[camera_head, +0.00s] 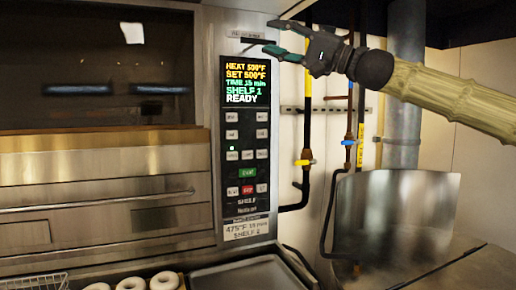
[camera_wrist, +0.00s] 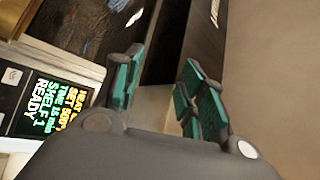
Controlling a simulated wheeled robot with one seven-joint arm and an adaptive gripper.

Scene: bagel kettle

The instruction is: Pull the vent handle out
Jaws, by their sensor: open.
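My gripper (camera_head: 268,37) is open in the head view, high up in front of the top of the oven's control panel (camera_head: 246,150). Its two green-padded fingers point left toward a small dark strip with a label (camera_head: 247,36) above the screen. The vent handle is not clearly distinguishable; it may be at this strip, partly behind the fingertips. In the wrist view my gripper (camera_wrist: 163,58) has its fingers apart, with nothing clearly held between them. The lit panel screen (camera_wrist: 50,112) shows at the left there.
The oven's dark window (camera_head: 95,70) and steel front fill the left. Pipes with coloured valves (camera_head: 305,158) run down the wall at right. A steel sheet (camera_head: 400,215) stands below my arm. Several bagels (camera_head: 131,284) lie at the bottom beside a wire basket (camera_head: 35,282).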

